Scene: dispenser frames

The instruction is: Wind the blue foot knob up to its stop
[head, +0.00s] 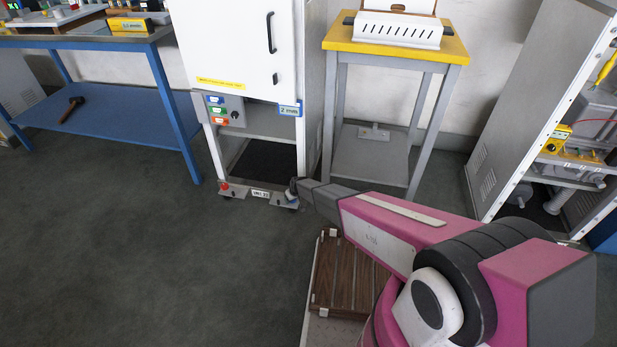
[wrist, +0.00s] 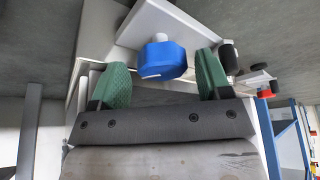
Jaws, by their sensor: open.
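The blue foot knob (wrist: 162,58) is a faceted blue piece in the wrist view, under a pale bracket of the cabinet base. My gripper (wrist: 163,68) is open, with one green finger on each side of the knob. Gaps show between the knob and both fingers, so neither is seen touching it. In the head view my gripper (head: 293,190) is low at the right front foot of the white cabinet (head: 228,45). The knob is small and mostly hidden by my gripper there.
A red foot knob (head: 224,186) is at the cabinet's left front corner. A yellow-topped table (head: 398,46) stands right of the cabinet, and a blue workbench (head: 100,120) stands left. A rack (head: 545,100) is at far right. The grey floor at front left is clear.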

